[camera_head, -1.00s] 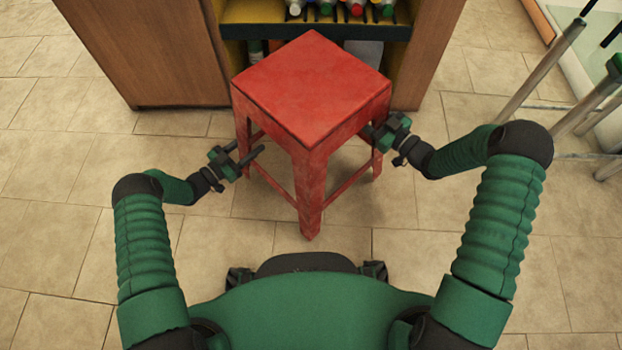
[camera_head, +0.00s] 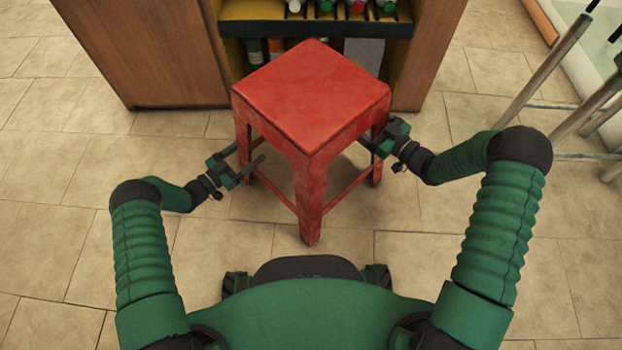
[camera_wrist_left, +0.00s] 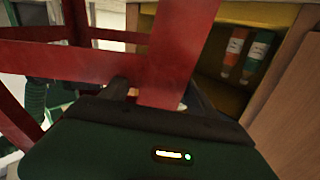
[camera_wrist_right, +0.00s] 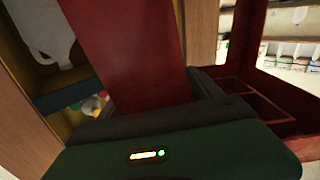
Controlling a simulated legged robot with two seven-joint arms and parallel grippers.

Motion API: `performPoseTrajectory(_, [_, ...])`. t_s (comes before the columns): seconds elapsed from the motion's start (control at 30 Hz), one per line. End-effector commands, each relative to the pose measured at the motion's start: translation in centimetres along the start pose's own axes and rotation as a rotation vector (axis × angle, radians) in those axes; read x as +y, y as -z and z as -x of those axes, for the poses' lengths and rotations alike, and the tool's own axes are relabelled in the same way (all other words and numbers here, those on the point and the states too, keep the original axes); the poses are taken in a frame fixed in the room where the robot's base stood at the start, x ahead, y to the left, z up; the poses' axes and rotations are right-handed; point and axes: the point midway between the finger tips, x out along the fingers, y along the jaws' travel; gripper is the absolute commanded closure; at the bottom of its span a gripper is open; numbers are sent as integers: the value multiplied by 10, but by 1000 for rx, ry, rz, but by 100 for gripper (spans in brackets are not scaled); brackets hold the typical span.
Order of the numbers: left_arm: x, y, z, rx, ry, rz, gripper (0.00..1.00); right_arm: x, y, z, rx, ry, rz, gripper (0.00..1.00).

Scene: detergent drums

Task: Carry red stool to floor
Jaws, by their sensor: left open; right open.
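The red stool (camera_head: 312,92) stands upright in front of me, its square seat turned cornerwise to the head camera. Its legs appear to be on the floor (camera_head: 150,255), though exact contact is hard to tell. My left gripper (camera_head: 250,157) is open, with its fingers on either side of the left leg; that leg fills the middle of the left wrist view (camera_wrist_left: 178,50). My right gripper (camera_head: 372,143) is open at the right leg, which also rises between its fingers in the right wrist view (camera_wrist_right: 130,50). The stool's back leg is hidden.
A wooden shelf unit (camera_head: 150,50) stands close behind the stool, with bottles (camera_head: 356,6) on its dark shelf (camera_head: 315,28). Metal poles (camera_head: 545,68) stand at the right. Tiled floor lies free at the left.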

Motion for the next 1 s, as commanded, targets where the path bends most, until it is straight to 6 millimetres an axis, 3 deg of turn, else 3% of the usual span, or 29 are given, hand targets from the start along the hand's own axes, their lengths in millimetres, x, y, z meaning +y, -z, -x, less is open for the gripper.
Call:
performPoseTrajectory(0.3, [-1, -1, 78, -3, 3, 2, 31, 0, 0, 0, 0, -1, 0, 26])
performPoseTrajectory(0.43, [0, -2, 101, -3, 1, 1, 31, 0, 0, 0, 0, -1, 0, 26])
performPoseTrajectory(0.67, [0, -1, 112, -1, 1, 1, 31, 2, 0, 14, -1, -3, 0, 26])
performPoseTrajectory(1.0, [0, -2, 111, -1, 1, 1, 31, 1, -1, 97, -3, -4, 0, 26])
